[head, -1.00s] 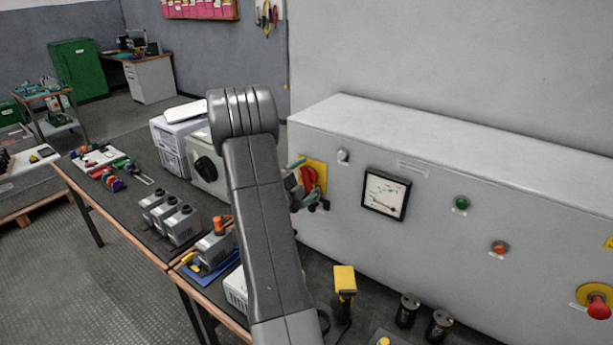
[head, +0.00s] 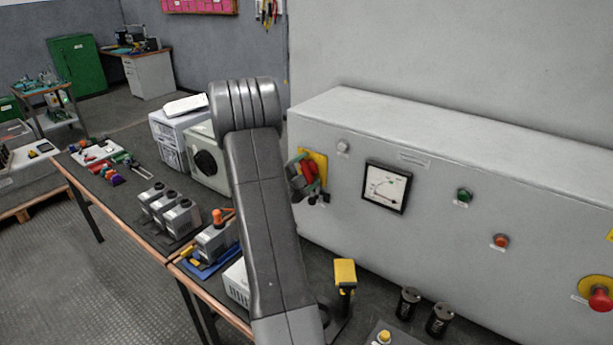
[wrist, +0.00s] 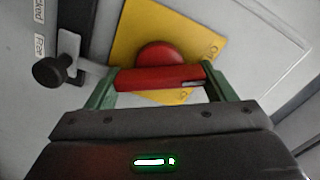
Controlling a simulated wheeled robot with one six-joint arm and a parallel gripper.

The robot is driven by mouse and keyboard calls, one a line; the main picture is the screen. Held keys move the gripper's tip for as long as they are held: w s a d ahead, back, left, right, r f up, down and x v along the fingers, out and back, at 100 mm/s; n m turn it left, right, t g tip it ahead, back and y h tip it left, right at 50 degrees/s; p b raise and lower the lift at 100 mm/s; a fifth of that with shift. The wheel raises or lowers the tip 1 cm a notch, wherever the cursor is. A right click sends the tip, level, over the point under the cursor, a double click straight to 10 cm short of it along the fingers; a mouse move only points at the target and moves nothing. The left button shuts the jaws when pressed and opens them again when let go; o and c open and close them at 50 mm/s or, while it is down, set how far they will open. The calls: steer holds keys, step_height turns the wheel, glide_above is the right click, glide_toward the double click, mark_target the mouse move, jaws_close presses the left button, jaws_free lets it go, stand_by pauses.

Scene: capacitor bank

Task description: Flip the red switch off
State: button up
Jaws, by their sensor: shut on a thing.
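The red switch (wrist: 160,77) is a rotary knob with a bar handle on a yellow plate (wrist: 128,38). In the wrist view the bar lies across the picture between my gripper's green fingers, and the plate looks tilted relative to it. My gripper (wrist: 162,73) is shut on the bar, one finger at each end. In the head view the red switch (head: 309,171) shows at the left of the grey cabinet front, with its bar tilted. My gripper there (head: 298,180) is at its left, partly hidden behind my arm. Small lettering on the plate is hard to read.
The grey cabinet (head: 440,240) also carries a meter (head: 386,187), a green button (head: 464,195), an orange button (head: 501,241) and a red emergency stop (head: 599,299). A black knob (wrist: 55,71) sits left of the switch. A yellow-topped tool (head: 345,273) and black cylinders (head: 408,302) stand below.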

steer(key=shift+n+b, duration=0.5)
steer(key=shift+n, duration=1.2)
steer(key=o, duration=1)
steer(key=shift+a, duration=0.1)
steer(key=b+v, duration=0.3)
steer(key=v, duration=1)
steer(key=shift+s+a, duration=0.2)
steer(key=shift+s, duration=0.15)
